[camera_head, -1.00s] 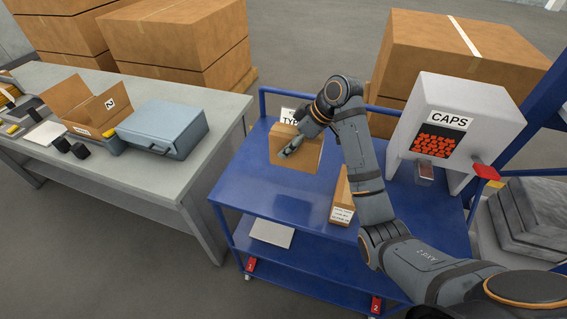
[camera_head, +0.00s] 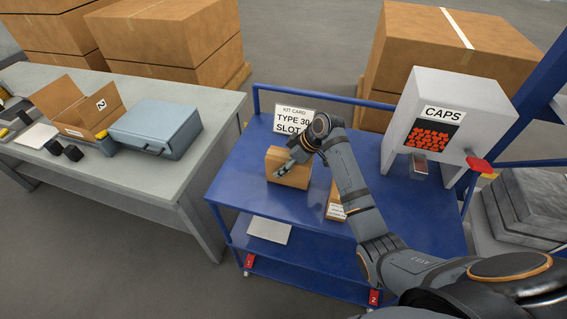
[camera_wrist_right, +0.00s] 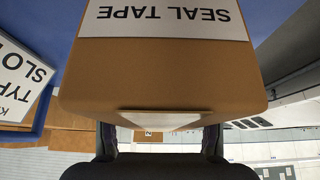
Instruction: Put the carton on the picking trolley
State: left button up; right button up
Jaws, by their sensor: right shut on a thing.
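A brown carton (camera_head: 292,167) is in the grasp of my right gripper (camera_head: 285,171), over the blue top of the picking trolley (camera_head: 240,196). It looks upright and close to the deck; I cannot tell if its base touches. In the right wrist view the carton (camera_wrist_right: 160,75) fills the middle, with a white SEAL TAPE label, and the right gripper (camera_wrist_right: 160,138) has a finger at each side of it. My left gripper is not in view.
A kit card (camera_head: 293,122) stands behind the carton. A second small carton (camera_head: 335,205) stands to its right, partly behind my arm. A CAPS dispenser (camera_head: 455,110) stands at the trolley's right. A grey table (camera_head: 120,185) with an open box (camera_head: 80,105) is left.

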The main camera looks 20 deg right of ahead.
jog(key=shift+f, duration=0.15)
jog(key=o, duration=1.4)
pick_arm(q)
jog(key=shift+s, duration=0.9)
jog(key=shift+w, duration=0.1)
pick_arm(e)
jog(key=shift+d+r, duration=0.25)
jog(key=shift+r, duration=0.05)
jog(key=b+v, duration=0.1)
jog(key=v, duration=0.9)
jog(key=shift+s+r+b, duration=0.15)
jog(key=shift+b, duration=0.25)
jog(key=shift+s+d+r, duration=0.1)
jog(key=shift+d+r, duration=0.05)
jog(key=shift+r, duration=0.3)
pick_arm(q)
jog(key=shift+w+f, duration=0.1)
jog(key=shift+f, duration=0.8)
pick_arm(e)
jog(key=shift+f, duration=0.15)
